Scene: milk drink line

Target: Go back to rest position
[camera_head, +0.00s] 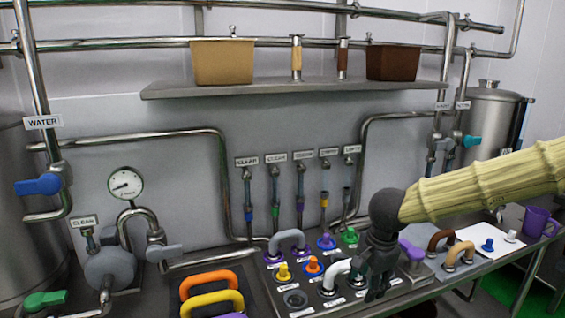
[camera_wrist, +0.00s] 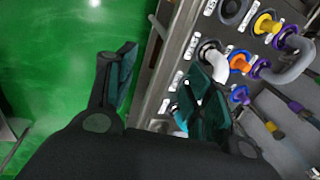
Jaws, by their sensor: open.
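My gripper (camera_head: 374,292) hangs at the end of my sleeve-covered arm, pointing down over the right part of the connector panel (camera_head: 330,304). In the wrist view my gripper (camera_wrist: 165,80) has its two dark green fingers spread wide with nothing between them. One finger is over the green floor and the other is over the panel edge. A white elbow pipe (camera_head: 335,272) sits on the panel just left of the gripper in the head view. The gripper hides part of the panel behind it. I cannot tell whether it touches anything.
Around the gripper are a grey pipe bend (camera_head: 287,238), a green knob (camera_head: 350,236) and a purple handle (camera_head: 411,250). Orange (camera_head: 208,281) and yellow (camera_head: 212,300) bends lie at the front left. A purple mug (camera_head: 537,221) stands far right. A shelf (camera_head: 290,88) runs above.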

